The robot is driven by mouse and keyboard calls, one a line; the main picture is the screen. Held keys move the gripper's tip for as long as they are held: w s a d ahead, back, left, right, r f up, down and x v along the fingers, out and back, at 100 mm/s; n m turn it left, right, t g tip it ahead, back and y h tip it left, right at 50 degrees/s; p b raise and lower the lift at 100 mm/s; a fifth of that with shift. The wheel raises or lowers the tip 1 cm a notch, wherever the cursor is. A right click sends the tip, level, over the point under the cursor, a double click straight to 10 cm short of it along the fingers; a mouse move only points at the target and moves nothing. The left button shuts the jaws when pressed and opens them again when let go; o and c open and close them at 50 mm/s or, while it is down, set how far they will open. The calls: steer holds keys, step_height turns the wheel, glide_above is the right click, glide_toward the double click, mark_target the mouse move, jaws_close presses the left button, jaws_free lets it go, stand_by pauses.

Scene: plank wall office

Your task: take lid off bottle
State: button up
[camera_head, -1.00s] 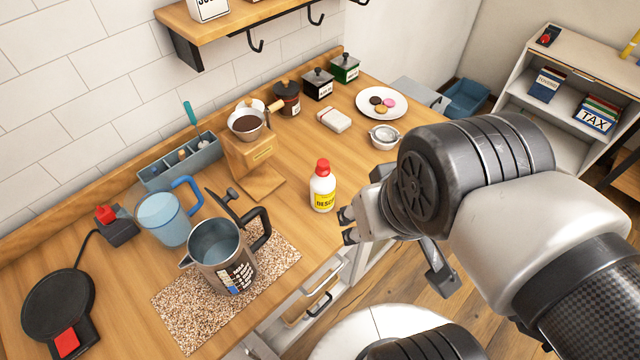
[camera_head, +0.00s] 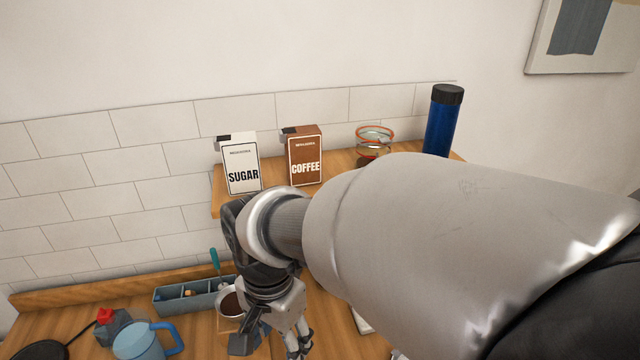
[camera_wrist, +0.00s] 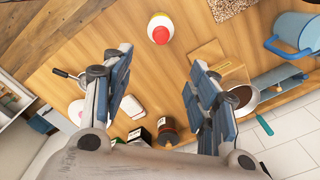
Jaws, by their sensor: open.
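The white bottle with a red lid (camera_wrist: 160,31) shows from above in the wrist view, on the wooden counter near the top middle. The lid is on it. In the head view this bottle is not visible. My gripper (camera_wrist: 161,57) is open, its two fingers apart with nothing between them. The bottle lies beyond the fingertips, roughly between their lines. In the head view my gripper (camera_head: 299,342) points down over the counter, partly cut by the lower edge. Another bottle, blue with a black lid (camera_head: 441,119), stands upright on the shelf, partly behind my arm.
The shelf also holds a sugar box (camera_head: 241,164), a coffee box (camera_head: 304,157) and a glass jar (camera_head: 374,146). A blue jug (camera_head: 142,345), a grey tray (camera_head: 172,300) and a pour-over stand (camera_wrist: 207,54) are on the counter. A brown grinder (camera_wrist: 166,132) stands between the fingers' bases.

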steer(key=f+b, duration=0.1)
steer(key=f, duration=0.3)
steer(key=f+b, duration=0.1)
steer(key=f, duration=0.2)
steer(key=f+b, duration=0.1)
steer(key=f, duration=0.3)
steer(key=shift+s+a+f, duration=0.1)
steer(key=shift+a+f, duration=0.2)
steer(key=shift+a, duration=0.05)
steer(key=shift+w+d+f+b, duration=0.1)
steer(key=shift+f+b, duration=0.35)
steer(key=shift+f, duration=1.1)
steer(key=shift+w+d+f+b, duration=0.1)
steer(key=shift+f+b, duration=0.35)
steer(key=shift+f, duration=1.05)
steer(key=c, duration=0.8)
